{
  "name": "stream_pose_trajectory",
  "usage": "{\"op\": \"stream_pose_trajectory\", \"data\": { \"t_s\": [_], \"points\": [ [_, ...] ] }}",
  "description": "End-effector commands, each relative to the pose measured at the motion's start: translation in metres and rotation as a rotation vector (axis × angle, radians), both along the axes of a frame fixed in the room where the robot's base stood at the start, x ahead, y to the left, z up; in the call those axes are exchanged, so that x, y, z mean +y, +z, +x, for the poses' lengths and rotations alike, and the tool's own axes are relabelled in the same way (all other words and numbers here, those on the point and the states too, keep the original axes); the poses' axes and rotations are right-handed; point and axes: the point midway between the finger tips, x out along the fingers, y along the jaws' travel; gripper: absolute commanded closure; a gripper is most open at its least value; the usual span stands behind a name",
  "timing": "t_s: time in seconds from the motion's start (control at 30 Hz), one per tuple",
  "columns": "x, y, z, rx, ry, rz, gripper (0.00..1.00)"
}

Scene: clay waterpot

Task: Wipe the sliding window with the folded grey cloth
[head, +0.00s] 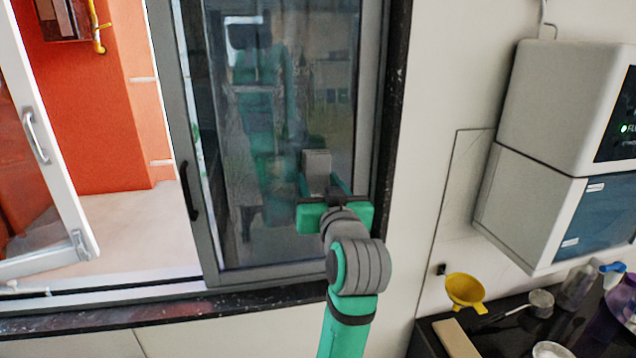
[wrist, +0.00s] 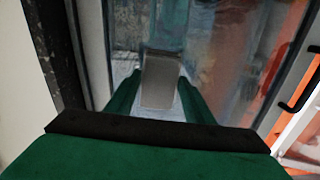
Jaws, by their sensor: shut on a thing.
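The sliding window (head: 285,110) is a grey-framed glass pane in the middle of the head view. Its glass (wrist: 225,55) also fills much of the wrist view and reflects my green arm. My gripper (head: 325,185) is at the lower right of the pane. It is shut on the folded grey cloth (head: 316,164), a small flat block that also shows between the green fingers in the wrist view (wrist: 160,82). The cloth is at or very close to the glass; I cannot tell whether it touches.
The window's left part is open beside a white-framed casement (head: 45,150). A dark handle (head: 189,190) stands out on the sliding frame. At right hangs a white water purifier (head: 545,150) above a dark counter with a yellow funnel (head: 465,289) and several utensils.

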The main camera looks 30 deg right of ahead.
Motion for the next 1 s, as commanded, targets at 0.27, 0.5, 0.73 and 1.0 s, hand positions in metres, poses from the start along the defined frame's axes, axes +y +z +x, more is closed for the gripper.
{"op": "stream_pose_trajectory", "data": {
  "t_s": [0.27,0.5,0.73,1.0],
  "points": [
    [0.006,0.000,-0.024,-0.003,-0.002,-0.001,0.70],
    [0.012,0.000,-0.043,-0.001,-0.002,0.000,0.70],
    [0.014,0.000,-0.051,-0.001,-0.001,0.000,0.70],
    [0.015,0.000,-0.052,-0.001,-0.001,0.000,0.70]
  ]
}}
